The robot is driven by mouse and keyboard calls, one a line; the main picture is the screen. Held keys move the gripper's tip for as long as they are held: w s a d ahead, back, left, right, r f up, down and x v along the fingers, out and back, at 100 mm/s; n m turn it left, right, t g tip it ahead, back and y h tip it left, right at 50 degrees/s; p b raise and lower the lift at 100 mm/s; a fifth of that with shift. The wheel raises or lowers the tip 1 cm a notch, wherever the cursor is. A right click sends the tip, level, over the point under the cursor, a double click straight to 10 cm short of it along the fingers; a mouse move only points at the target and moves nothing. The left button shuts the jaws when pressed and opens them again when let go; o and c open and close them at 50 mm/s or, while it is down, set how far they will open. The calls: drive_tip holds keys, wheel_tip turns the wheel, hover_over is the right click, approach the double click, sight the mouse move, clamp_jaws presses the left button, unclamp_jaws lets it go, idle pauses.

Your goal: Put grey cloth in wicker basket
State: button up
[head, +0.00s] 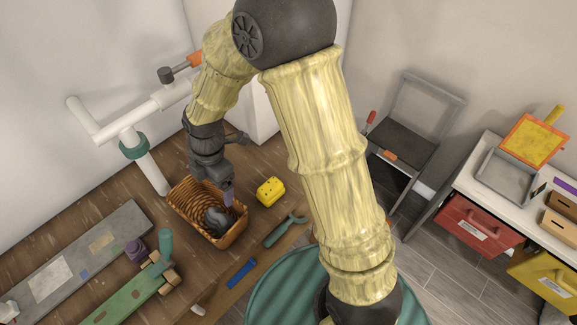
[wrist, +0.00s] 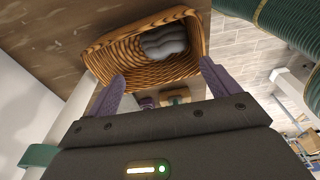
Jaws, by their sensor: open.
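The wicker basket (head: 183,207) stands on the wooden table in the head view; its rim also shows in the wrist view (wrist: 110,78). The grey cloth (head: 215,219) lies inside the basket, bunched at one end. In the wrist view the cloth (wrist: 165,42) rests within the basket walls, apart from my fingers. My gripper (wrist: 166,85) has its two purple fingers spread wide with nothing between them. In the head view my gripper (head: 229,196) is at the basket's right side, partly hidden by my arm.
A yellow block (head: 270,191) sits right of the basket. A wrench-like green tool (head: 286,230) and a blue bar (head: 241,272) lie in front. A grey board (head: 75,258) and a green plane-like tool (head: 130,295) lie left. White pipes (head: 140,125) stand behind.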

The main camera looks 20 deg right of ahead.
drive_tip(key=s+d+r+m+t, duration=0.1)
drive_tip(key=s+d+r+m, duration=0.2)
drive_tip(key=d+m, duration=0.7)
drive_tip(key=s+d+r+m+t+h, duration=0.1)
drive_tip(key=s+d+r+m+t, duration=0.1)
drive_tip(key=d+m, duration=0.9)
drive_tip(key=shift+s+r+m, duration=0.5)
drive_tip(key=shift+r+m, duration=0.55)
drive_tip(key=shift+m, duration=0.65)
drive_tip(key=shift+d, duration=0.1)
